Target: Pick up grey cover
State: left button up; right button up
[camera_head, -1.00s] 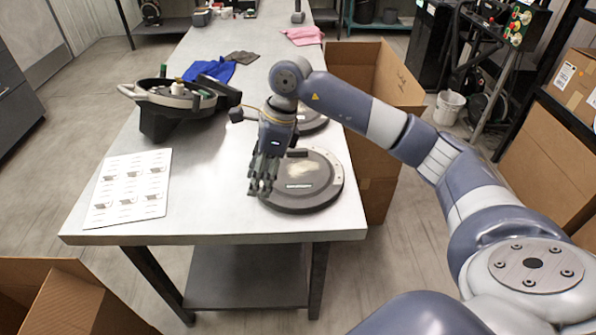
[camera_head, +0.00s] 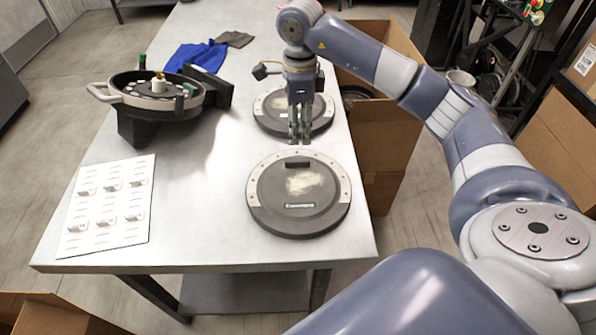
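Two round dark grey covers with lighter rims lie flat on the table. The near grey cover (camera_head: 272,190) is at the front right, with a black handle block, a pale worn patch and a small label on top. The far grey cover (camera_head: 268,122) lies behind it, partly hidden by my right gripper. My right gripper (camera_head: 300,140) points down at the gap between the covers, just behind the near cover's handle. Nothing shows in its fingers, and how far apart they are is unclear. My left gripper is not in view.
The black seed meter housing (camera_head: 150,100) stands at the left with its open side up. A white instruction sheet (camera_head: 108,207) lies at the front left. Blue cloth (camera_head: 197,56) and grey cloth (camera_head: 234,39) lie further back. A cardboard box (camera_head: 385,140) stands beside the table's right edge.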

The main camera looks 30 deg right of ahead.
aim_at(298, 160)
jog(key=f, duration=0.2)
jog(key=s+f+p, duration=0.1)
jog(key=f, duration=0.1)
jog(key=shift+a, duration=0.3)
jog(key=shift+f, duration=0.25)
jog(key=f+p, duration=0.1)
jog(key=f, duration=0.1)
jog(key=f+p, duration=0.1)
jog(key=f, duration=0.1)
jog(key=shift+w+a+f, duration=0.15)
jog(key=shift+w+f, duration=0.05)
jog(key=shift+f, duration=0.25)
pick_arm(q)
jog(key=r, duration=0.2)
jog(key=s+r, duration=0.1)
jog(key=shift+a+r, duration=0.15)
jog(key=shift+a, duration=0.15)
pick_arm(e)
jog(key=shift+f, duration=0.1)
jog(key=c, duration=0.7)
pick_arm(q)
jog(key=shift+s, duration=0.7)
pick_arm(e)
jog(key=shift+w, duration=0.1)
grip_shut()
